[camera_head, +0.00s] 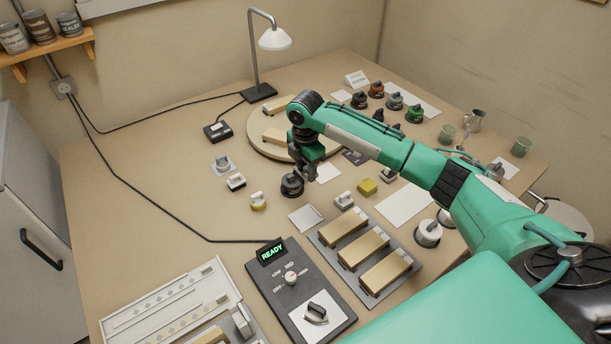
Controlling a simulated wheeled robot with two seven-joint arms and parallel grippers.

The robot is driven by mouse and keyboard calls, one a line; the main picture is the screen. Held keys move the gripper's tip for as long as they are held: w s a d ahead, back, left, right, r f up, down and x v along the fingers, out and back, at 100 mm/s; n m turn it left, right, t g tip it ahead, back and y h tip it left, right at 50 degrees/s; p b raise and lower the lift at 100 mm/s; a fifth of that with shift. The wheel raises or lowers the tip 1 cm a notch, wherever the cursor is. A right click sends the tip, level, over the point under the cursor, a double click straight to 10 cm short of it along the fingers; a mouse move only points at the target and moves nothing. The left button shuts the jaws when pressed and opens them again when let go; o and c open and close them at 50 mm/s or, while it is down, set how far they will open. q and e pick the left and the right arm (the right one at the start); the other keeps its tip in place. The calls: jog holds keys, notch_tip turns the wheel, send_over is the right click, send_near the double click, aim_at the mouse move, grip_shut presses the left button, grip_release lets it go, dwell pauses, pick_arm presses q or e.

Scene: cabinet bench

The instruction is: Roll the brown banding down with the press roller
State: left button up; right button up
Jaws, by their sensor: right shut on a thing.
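My right gripper (311,172) points down beside the near edge of the round wooden board (258,142). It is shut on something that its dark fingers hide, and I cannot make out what. A dark round piece with a knob (292,186) shows just left of and below the fingertips; I cannot tell whether they touch. A pale wooden block (275,136) lies on the round board. A brown-orange round piece (376,89) stands in the back group; I cannot tell whether it is the brown banding. I cannot clearly identify the press roller. My left gripper is out of view.
A grey tray (376,297) with wooden blocks and a control box (268,283) reading READY stand in front. A lamp (262,92) stands behind the board. Cups (521,146) stand at right.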

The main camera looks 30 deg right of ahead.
jog(key=shift+r, duration=0.15)
jog(key=o, duration=0.5)
jog(key=c, duration=0.3)
